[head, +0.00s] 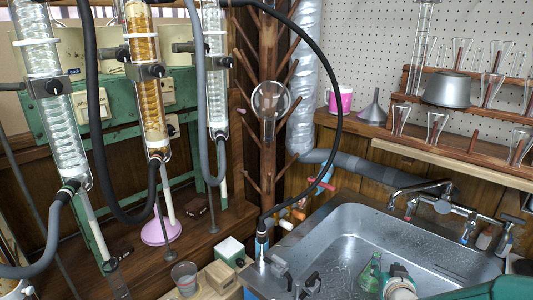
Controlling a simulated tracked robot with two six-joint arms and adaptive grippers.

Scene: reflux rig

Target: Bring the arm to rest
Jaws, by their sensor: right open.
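My right gripper (296,279) is at the bottom of the head view, at the sink's left edge, with its dark fingers apart. I see nothing between them. Part of my green right arm (480,291) comes in from the lower right, over the front of the sink. The rest of the gripper's body is cut off by the frame. My left gripper is not in view.
The metal sink (345,222) holds a green bottle (370,272) near my right arm. A tap (440,203) stands at its right rim. A black hose (333,125) arches down left of the sink.

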